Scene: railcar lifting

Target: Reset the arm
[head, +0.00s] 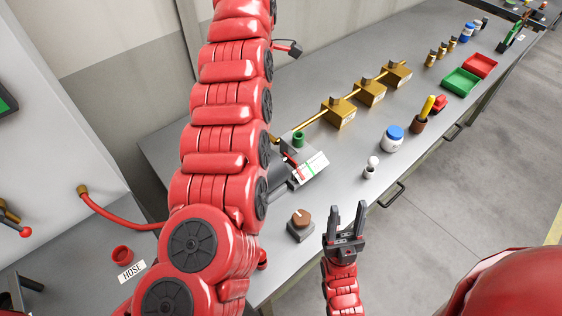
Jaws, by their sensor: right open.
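A large red segmented arm, mine, rises through the left-middle of the view and hides part of the table. Its gripper is outside the picture at the top. A small grey block with a brown round knob (301,218) sits on the table just left of my right gripper, apart from it.
The grey table (350,150) carries a grey device with a white-green label (311,168), brass blocks on a rod (370,92), a blue-lidded jar (392,139), and green (461,82) and red (481,65) trays. A red hose (120,214) lies left. Floor right is clear.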

